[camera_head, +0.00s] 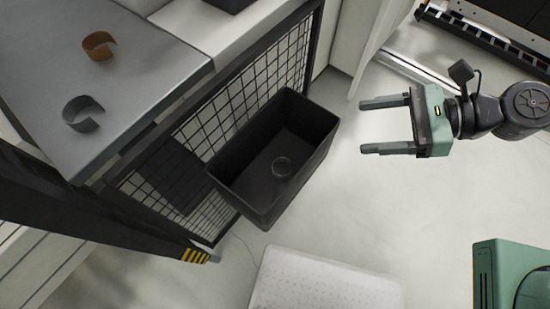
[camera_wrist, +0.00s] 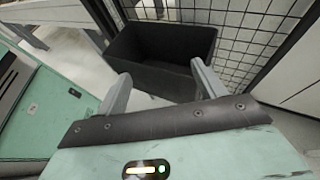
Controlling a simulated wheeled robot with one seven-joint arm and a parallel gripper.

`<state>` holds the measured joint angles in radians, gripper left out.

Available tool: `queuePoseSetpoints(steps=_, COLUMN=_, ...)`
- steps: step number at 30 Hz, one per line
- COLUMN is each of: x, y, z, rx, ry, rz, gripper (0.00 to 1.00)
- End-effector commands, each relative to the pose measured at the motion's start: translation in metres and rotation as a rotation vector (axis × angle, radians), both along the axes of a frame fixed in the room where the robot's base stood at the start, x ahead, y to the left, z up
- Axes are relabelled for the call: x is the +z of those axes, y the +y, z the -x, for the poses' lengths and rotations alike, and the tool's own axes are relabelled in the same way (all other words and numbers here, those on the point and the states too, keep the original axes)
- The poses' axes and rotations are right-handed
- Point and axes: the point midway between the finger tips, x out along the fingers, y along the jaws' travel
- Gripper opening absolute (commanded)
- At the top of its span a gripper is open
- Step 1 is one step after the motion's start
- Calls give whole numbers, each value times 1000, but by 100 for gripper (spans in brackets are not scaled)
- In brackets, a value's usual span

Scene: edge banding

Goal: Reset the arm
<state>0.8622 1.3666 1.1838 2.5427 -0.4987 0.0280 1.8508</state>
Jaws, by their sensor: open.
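My gripper (camera_head: 364,126) is at the right in the head view, with its two fingers spread and pointing left. Nothing is between the fingers. In the wrist view my gripper (camera_wrist: 160,85) shows both fingers apart, pointing toward a black bin (camera_wrist: 155,52). The bin (camera_head: 232,190) stands on the floor left of my gripper in the head view, and the two are apart.
A grey table (camera_head: 140,85) at upper left holds a brown curled band (camera_head: 99,46) and a grey curled band (camera_head: 80,113). A black mesh fence (camera_head: 250,92) runs beside the bin. A white perforated box (camera_head: 325,285) is at the bottom. Open floor (camera_head: 375,215) lies below my gripper.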

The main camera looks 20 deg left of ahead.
Motion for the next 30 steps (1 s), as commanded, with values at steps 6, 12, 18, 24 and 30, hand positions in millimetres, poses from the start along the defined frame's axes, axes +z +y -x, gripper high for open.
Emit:
queuePoseSetpoints(steps=6, x=8, y=-18, z=-3, rx=-2, ry=-1, rz=0, gripper=70)
queuePoseSetpoints(steps=12, x=9, y=-21, z=-3, rx=1, ry=1, rz=-1, gripper=70)
queuePoseSetpoints(steps=18, x=9, y=-21, z=-3, rx=1, ry=1, rz=-1, gripper=70)
queuePoseSetpoints(steps=24, x=9, y=-21, z=-3, rx=1, ry=0, rz=0, gripper=70)
queuePoseSetpoints(steps=30, x=-6, y=-20, z=19, rx=149, ry=-75, rz=109, gripper=70)
